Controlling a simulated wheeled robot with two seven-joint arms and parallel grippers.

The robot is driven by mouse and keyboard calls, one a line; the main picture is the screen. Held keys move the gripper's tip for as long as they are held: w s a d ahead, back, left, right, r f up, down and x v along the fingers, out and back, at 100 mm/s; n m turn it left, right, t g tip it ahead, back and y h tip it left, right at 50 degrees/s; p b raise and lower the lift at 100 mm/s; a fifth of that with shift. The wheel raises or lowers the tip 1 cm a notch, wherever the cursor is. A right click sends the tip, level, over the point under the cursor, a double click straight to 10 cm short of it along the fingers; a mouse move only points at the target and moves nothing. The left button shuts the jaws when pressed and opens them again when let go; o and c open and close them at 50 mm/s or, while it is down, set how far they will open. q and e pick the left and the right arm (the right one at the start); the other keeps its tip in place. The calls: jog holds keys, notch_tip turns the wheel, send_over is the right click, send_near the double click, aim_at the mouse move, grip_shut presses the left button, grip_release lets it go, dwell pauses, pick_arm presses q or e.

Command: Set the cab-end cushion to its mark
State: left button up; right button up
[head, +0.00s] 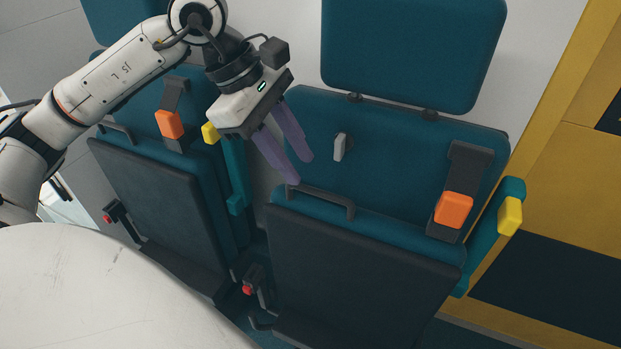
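Two fold-up seats stand side by side, and I cannot tell which is the cab-end one. The right seat has a tilted-up cushion (360,265) with a dark underside, a teal upper edge and a dark bar handle (322,201). The left seat's cushion (160,215) is likewise tilted up. A small pale grey piece (340,147) sits on the right backrest (400,135); I see no other clear mark. My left gripper (302,169) is open and empty, its purple fingers pointing down just above and left of the right seat's handle. My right gripper is out of view.
Orange buckles (454,208) on dark straps lie against both backrests. Teal armrests with yellow ends (510,216) stand beside each seat. Red-tipped levers (248,289) stick out low by the seats. A yellow wall (575,160) bounds the right side.

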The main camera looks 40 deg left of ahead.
aim_at(315, 190)
pick_arm(q)
jog(key=x, duration=0.5)
jog(key=shift+w+d+f, duration=0.1)
jog(key=shift+d+f, duration=0.1)
jog(key=shift+f, duration=0.15)
grip_shut()
